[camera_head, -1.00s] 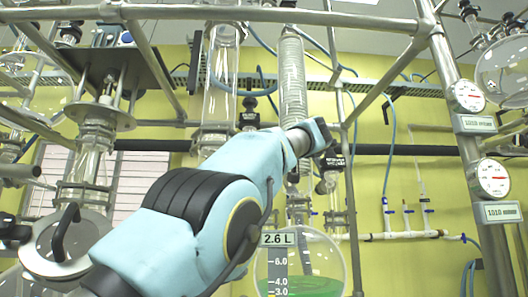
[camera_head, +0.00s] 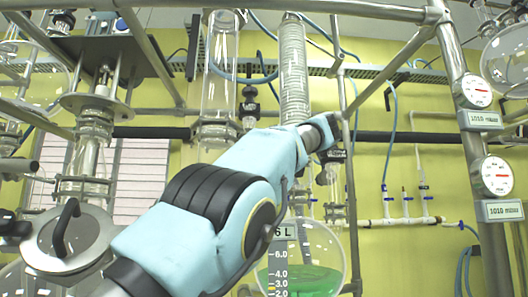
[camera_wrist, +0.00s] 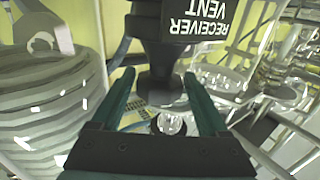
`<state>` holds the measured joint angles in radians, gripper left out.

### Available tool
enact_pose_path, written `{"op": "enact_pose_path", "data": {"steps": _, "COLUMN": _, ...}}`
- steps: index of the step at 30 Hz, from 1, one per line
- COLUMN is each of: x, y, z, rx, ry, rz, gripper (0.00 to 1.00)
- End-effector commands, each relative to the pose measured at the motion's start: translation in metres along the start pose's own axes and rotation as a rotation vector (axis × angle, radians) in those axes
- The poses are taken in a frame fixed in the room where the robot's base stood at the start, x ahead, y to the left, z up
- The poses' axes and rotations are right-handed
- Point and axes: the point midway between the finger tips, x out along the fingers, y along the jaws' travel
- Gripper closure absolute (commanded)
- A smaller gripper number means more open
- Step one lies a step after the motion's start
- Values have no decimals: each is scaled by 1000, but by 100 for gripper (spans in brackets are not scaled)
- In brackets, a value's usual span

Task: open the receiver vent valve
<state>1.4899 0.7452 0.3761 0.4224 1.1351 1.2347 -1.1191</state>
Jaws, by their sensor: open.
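The receiver vent valve (camera_wrist: 187,22) shows in the wrist view as a black block with white "RECEIVER VENT" lettering, upside down. A black tapering neck (camera_wrist: 160,88) extends down from it. My gripper (camera_wrist: 158,80) is open, with one dark green finger on each side of the neck. Gaps show between the fingers and the neck, so it does not look gripped. In the head view my arm's end covers most of the valve, and the fingers cannot be made out.
A ribbed glass coil (camera_wrist: 45,110) stands close on the left in the wrist view. In the head view, a round flask with green liquid (camera_head: 305,280) hangs below my arm. A metal post (camera_head: 470,150) with gauges (camera_head: 476,92) stands at right.

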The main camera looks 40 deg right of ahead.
Motion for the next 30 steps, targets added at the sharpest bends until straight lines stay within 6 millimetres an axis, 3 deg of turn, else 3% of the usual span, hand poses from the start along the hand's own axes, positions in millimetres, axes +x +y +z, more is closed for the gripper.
{"op": "enact_pose_path", "data": {"steps": 20, "x": 0, "y": -2, "z": 5, "rx": -3, "ry": 1, "rz": 309, "gripper": 18}}
{"op": "enact_pose_path", "data": {"steps": 30, "x": 1, "y": -4, "z": 1, "rx": -6, "ry": 0, "rz": 647, "gripper": 18}}
